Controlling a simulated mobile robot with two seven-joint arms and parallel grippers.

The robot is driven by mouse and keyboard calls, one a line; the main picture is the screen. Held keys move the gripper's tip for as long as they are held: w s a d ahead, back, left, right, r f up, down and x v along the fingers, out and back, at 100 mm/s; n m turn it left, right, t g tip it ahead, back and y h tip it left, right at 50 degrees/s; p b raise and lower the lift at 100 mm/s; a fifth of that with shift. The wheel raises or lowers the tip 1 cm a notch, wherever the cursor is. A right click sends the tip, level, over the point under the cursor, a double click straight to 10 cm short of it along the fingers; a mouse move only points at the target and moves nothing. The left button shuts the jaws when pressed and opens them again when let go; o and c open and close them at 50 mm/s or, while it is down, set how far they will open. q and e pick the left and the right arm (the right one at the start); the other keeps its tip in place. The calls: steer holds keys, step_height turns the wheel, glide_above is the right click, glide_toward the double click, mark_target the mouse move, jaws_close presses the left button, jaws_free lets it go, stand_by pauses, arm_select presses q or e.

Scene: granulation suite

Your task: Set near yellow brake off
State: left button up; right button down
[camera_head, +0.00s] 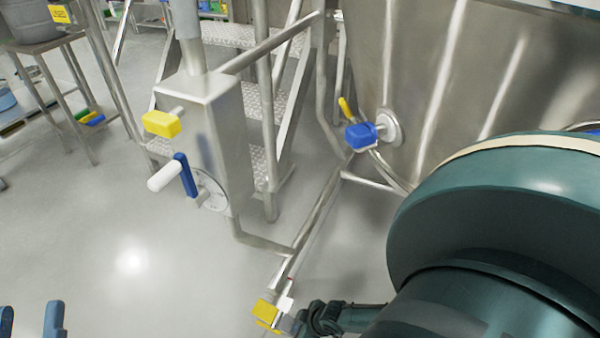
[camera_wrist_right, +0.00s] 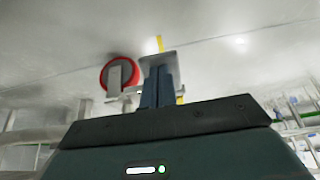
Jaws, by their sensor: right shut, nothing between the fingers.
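The near yellow brake, a small yellow pedal (camera_head: 266,312), sits low at the bottom centre of the head view, at the end of the steel frame leg. My right gripper (camera_wrist_right: 157,70) is shut and empty, its fingers up against or just in front of a grey metal plate. Thin yellow parts (camera_wrist_right: 160,43) show above and beside the fingers; whether they touch is unclear. In the head view my dark right arm reaches in beside the yellow pedal, and its fingertips are hard to make out. My left gripper (camera_head: 30,322) is at the lower left corner, open and empty, fingers apart.
A red-rimmed wheel (camera_wrist_right: 120,75) is left of my right fingers. A steel column (camera_head: 205,130) carries a yellow knob (camera_head: 162,124) and a blue crank (camera_head: 185,174).

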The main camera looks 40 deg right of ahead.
arm_select(q)
steer(key=shift+f, duration=0.15)
arm_select(e)
steer(key=shift+d+f, duration=0.1)
steer(key=shift+f, duration=0.1)
